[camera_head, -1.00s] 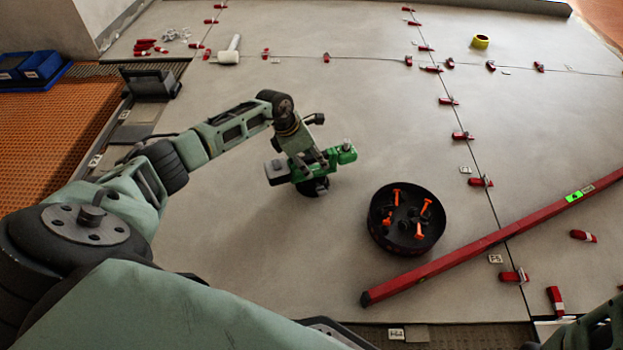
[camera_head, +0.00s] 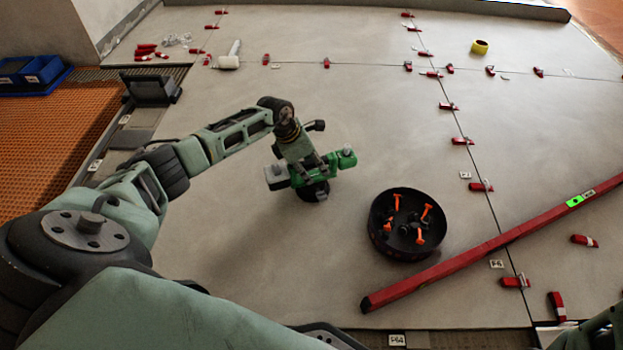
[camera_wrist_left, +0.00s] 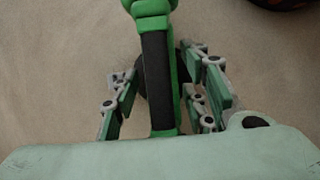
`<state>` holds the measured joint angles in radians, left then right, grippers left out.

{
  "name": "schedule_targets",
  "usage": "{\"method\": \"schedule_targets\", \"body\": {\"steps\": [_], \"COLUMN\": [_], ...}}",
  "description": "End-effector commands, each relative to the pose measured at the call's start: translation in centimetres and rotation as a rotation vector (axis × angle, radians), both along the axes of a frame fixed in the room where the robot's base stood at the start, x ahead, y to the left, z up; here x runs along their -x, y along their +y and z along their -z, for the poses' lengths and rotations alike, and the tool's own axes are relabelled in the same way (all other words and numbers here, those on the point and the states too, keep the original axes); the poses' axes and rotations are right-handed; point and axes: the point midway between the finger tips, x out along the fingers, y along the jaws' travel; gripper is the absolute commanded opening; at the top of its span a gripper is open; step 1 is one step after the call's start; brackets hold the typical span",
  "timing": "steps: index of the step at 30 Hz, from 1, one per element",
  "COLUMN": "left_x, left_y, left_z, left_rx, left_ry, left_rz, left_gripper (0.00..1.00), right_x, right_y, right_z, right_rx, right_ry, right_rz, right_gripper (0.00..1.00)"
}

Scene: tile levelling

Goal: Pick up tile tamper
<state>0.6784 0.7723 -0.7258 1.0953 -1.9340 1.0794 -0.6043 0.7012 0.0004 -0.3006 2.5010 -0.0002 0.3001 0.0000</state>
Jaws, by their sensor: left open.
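The tile tamper (camera_head: 338,160) is a green tool with a black round foot, standing on the grey tiles in the middle of the head view. Its black-gripped green handle (camera_wrist_left: 157,75) runs up the wrist view. My left gripper (camera_head: 308,168) is over the tamper. In the wrist view my left gripper (camera_wrist_left: 160,92) is open, with one finger on each side of the handle and gaps visible beside it. The tamper's foot is mostly hidden in the wrist view. Only a green piece of my right arm shows at the lower right corner.
A black round bowl (camera_head: 375,225) with orange-handled pieces stands to the right of the tamper. A white mallet (camera_head: 228,62), a yellow tape roll (camera_head: 480,46) and red wedges (camera_head: 462,141) lie farther off. Tile around the tamper is clear.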

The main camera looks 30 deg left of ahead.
Motion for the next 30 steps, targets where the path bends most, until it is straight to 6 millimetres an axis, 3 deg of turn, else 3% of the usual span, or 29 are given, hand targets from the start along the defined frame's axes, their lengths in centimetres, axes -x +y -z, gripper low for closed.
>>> {"method": "schedule_targets", "body": {"steps": [2, 15, 30], "left_x": [0.00, 0.00, -0.22], "left_y": [0.02, 0.02, 0.01], "left_z": [-0.01, -0.01, -0.64], "left_rx": [0.000, -0.001, 0.001], "left_ry": [0.000, -0.001, -0.006], "left_rz": [0.000, 0.000, -0.001], "left_gripper": [0.39, 0.00, 0.00], "right_x": [-0.01, -0.05, -0.11], "right_y": [0.00, 0.00, -0.01], "right_z": [0.00, 0.00, -0.20], "right_rx": [0.000, 0.000, -0.001], "right_ry": [0.000, 0.001, 0.002], "right_rz": [0.000, 0.000, 0.001], "right_gripper": [0.40, 0.40, 0.40]}}
